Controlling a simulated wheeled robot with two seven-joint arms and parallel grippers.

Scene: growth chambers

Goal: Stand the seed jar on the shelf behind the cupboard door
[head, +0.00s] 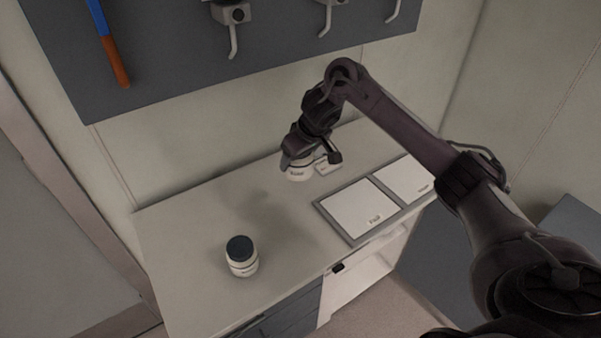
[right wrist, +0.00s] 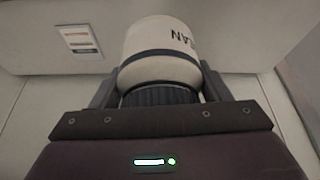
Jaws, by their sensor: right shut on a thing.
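My right gripper (head: 298,160) is shut on a white jar (head: 297,173) with a dark lid, above the back of the counter. In the right wrist view this jar (right wrist: 165,55) sits between the fingers, lid toward the palm, with dark lettering partly seen. A second white jar (head: 242,262) with a dark lid stands upright at the counter's front left. I cannot read which jar is the seed jar. Under the counter's right part is an open white cupboard space (head: 362,280); its shelf is not clearly seen. My left gripper is not in view.
Two white panels (head: 358,207) in grey frames lie on the counter (head: 195,230) at the right. Tools and hooks hang on a grey wall board (head: 170,60). The counter's middle is clear.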

